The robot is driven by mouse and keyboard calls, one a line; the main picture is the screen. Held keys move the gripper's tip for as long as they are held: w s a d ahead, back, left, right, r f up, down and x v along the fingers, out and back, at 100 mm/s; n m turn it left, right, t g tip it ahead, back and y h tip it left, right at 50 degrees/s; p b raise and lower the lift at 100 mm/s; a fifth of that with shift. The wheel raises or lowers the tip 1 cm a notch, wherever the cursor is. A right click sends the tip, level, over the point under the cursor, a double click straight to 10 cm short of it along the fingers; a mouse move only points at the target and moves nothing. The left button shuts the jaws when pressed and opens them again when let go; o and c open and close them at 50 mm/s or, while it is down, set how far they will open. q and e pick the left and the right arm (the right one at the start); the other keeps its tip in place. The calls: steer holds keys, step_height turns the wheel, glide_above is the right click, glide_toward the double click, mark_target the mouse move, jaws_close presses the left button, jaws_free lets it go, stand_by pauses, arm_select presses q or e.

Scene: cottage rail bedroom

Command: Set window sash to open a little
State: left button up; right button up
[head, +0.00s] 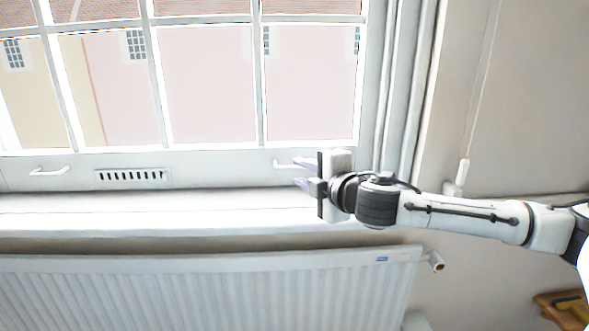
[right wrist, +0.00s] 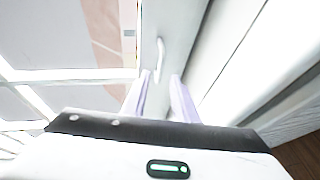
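The white window sash (head: 205,156) has several panes and a bottom rail sitting just above the sill; I see no clear gap under it. Its rail carries a left lift handle (head: 48,171) and a right lift handle (head: 283,165). My right gripper (head: 301,173) is at the right handle, its two pale purple fingers apart and pointing left. In the right wrist view the handle (right wrist: 160,60) shows just ahead of the open fingertips (right wrist: 160,78), lined up with the space between them. I cannot tell whether a finger touches it. My left gripper is not in view.
A slotted vent (head: 131,175) lies between the handles. The white sill (head: 150,212) runs below the sash, above a white radiator (head: 200,290). A blind cord with a toggle (head: 463,172) hangs at the right. A wooden piece (head: 563,308) stands at lower right.

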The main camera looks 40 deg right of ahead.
mark_target(291, 168)
steer(key=x, duration=0.5)
jaws_close()
stand_by(1.4)
